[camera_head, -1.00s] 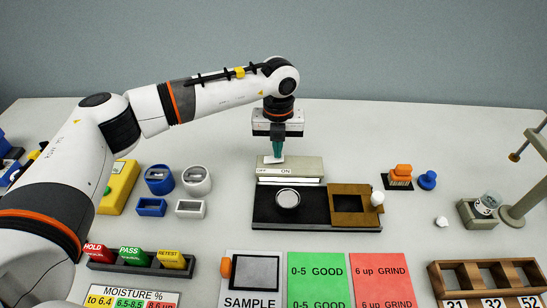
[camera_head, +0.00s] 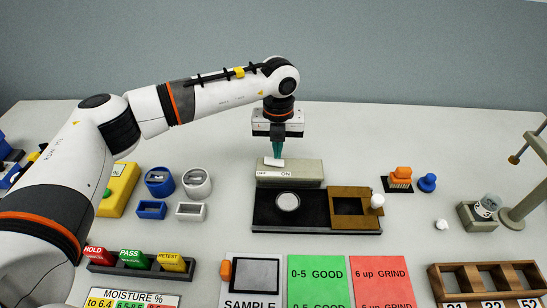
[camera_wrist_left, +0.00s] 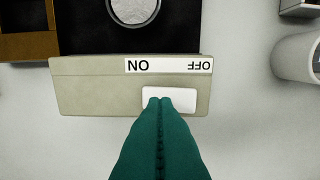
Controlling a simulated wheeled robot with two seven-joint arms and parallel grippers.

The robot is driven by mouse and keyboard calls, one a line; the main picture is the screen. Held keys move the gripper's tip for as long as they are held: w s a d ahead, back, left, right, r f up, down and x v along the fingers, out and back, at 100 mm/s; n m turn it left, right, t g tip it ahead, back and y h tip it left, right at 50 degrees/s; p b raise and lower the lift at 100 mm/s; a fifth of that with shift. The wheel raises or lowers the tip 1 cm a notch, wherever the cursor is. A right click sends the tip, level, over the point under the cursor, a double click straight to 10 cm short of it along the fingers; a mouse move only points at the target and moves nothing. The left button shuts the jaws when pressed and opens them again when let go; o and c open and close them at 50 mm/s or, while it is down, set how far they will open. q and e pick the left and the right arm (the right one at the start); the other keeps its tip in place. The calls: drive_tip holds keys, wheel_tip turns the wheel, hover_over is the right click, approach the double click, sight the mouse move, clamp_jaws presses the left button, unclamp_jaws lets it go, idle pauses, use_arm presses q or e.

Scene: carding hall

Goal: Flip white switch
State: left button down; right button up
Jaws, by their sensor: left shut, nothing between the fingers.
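The white switch (camera_head: 274,162) is on top of a beige housing (camera_head: 305,172) with an OFF/ON label (camera_head: 275,174) along its front. In the left wrist view the switch (camera_wrist_left: 127,99) lies flat-looking below the label (camera_wrist_left: 169,65), upside down there. My left gripper (camera_head: 277,156) points down with its green fingers shut and empty. The fingertips (camera_wrist_left: 168,101) overlap the switch in the wrist view, at or just above it; I cannot tell if they touch. They hide part of the switch. My right gripper is not in view.
A black tray (camera_head: 265,212) with a round white sample (camera_head: 288,202) and a brown frame (camera_head: 338,208) lies in front of the housing. Blue and white containers (camera_head: 159,181) stand to the left. An orange brush (camera_head: 400,174) stands to the right. The table behind is clear.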

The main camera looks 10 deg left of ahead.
sight(278, 161)
use_arm(q)
drive_tip(key=shift+r+p, duration=1.2)
drive_tip(key=shift+r, duration=1.55)
